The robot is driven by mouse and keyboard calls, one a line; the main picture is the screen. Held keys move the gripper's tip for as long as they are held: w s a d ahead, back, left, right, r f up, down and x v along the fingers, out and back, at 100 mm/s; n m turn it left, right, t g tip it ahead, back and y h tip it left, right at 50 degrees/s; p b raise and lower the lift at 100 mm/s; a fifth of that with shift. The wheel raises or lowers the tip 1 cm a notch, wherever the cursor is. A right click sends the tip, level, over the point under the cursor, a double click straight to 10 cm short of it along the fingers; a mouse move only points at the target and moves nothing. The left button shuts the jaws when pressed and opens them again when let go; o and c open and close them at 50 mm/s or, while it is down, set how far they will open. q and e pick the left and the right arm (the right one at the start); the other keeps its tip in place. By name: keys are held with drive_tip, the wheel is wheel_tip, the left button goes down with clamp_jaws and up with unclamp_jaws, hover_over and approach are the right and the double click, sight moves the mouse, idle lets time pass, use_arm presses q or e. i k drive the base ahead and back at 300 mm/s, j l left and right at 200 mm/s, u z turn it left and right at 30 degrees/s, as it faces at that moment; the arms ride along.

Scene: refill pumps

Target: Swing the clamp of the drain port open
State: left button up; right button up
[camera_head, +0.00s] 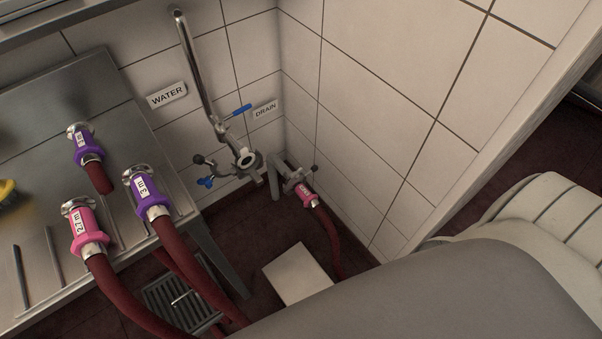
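The drain port (291,178) is low in the wall corner, below the DRAIN sign (265,109). A dark red hose with a pink collar (306,195) is at the port, its end against the metal fitting. A grey clamp with a small dark knob (315,168) sits around that joint; the picture is too small to tell whether it is latched. Neither of my grippers is in view. A large grey rounded part, which may be mine, fills the lower right and hides the floor there.
Left of the drain are the water port (247,161) and a blue valve handle (241,110). A steel table (40,160) holds purple- and pink-collared hose ends. A white box (298,273) and a floor grate (170,303) lie below. Tiled walls close the corner.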

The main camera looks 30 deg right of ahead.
sight(314, 167)
drive_tip(key=l+u, duration=0.2)
drive_tip(key=l, duration=0.45)
drive_tip(key=k+l+u, duration=0.2)
drive_tip(key=l, duration=0.4)
drive_tip(key=i, duration=0.1)
